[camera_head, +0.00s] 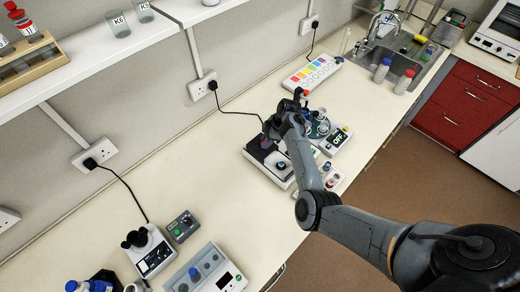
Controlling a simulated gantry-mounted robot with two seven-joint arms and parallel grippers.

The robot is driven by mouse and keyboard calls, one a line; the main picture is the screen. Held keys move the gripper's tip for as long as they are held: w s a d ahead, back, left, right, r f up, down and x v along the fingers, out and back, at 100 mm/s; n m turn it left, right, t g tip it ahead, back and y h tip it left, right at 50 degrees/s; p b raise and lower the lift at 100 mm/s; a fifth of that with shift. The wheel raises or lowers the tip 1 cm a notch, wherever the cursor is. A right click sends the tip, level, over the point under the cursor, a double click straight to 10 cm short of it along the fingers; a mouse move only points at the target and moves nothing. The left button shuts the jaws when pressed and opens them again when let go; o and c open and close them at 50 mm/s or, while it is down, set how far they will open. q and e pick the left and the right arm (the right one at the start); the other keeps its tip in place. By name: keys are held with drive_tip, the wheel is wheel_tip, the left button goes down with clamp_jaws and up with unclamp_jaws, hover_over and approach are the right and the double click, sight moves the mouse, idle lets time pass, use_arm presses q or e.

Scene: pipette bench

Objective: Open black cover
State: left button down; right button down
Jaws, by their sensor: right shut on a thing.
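A small white bench device (286,184) stands in the middle of the bench, with a black cover (256,154) on its top. A dark round knob or part sits near its front edge. My right arm reaches in from the lower right. Its gripper (268,139) points down at the back of the device and is shut on the black cover at its edge. The fingertips are small and dark, so the exact grip is hard to see. The cover looks low over the device; how far it is tilted I cannot tell. My left gripper is out of view.
Close to the right arm stand a device with a lit display (338,137) and a small rack (332,178). A colourful-topped box (312,72) lies behind. A grey sink (396,62) is at the back right. Other devices (207,272) stand front left; the bench between is clear.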

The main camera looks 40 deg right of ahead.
drive_tip(key=shift+w, duration=0.1)
drive_tip(key=c, duration=0.9)
unclamp_jaws()
drive_tip(key=shift+r, duration=0.1)
drive_tip(key=shift+s+d+r, duration=0.15)
drive_tip(key=shift+s+r, duration=0.05)
drive_tip(key=b+v, duration=0.1)
drive_tip(key=v, duration=0.9)
drive_tip(key=shift+s, duration=0.1)
